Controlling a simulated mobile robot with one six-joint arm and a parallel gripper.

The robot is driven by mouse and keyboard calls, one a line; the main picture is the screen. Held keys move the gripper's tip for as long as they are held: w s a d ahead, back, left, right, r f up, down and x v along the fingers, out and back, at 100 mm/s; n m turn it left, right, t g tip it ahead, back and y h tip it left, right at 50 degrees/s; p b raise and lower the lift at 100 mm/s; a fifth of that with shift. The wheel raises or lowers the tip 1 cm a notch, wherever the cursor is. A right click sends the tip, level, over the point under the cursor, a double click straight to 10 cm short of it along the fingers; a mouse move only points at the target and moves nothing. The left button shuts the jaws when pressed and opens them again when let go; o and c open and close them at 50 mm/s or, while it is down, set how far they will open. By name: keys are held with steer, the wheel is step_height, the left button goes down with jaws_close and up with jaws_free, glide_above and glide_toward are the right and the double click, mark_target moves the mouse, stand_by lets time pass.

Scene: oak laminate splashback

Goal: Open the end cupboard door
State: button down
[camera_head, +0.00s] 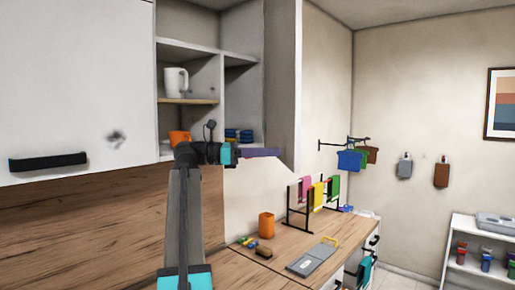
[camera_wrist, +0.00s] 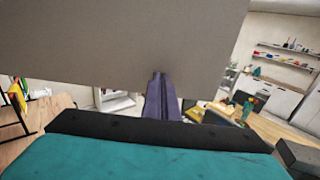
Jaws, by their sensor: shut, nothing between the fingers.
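The end cupboard door (camera_head: 283,75) is the grey upper panel right of the open shelves. It stands swung out, with the compartment beside it exposed. In the wrist view the door (camera_wrist: 120,45) fills most of the upper picture as a plain grey face. My gripper (camera_head: 278,152), with purple fingers, is at the door's lower edge on the shelf side. In the wrist view the shut, empty fingers (camera_wrist: 160,78) reach up to the door's bottom edge. I cannot tell whether they touch it. No handle shows on this door.
A white cupboard door (camera_head: 75,80) with a black handle (camera_head: 48,162) is shut at left. A white mug (camera_head: 176,79) and an orange bowl (camera_head: 179,138) stand on the shelves. Below, the worktop holds an orange cup (camera_head: 266,225) and a towel rack (camera_head: 311,200).

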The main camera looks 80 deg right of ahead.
steer(key=shift+s+d, duration=0.2)
steer(key=shift+s, duration=0.35)
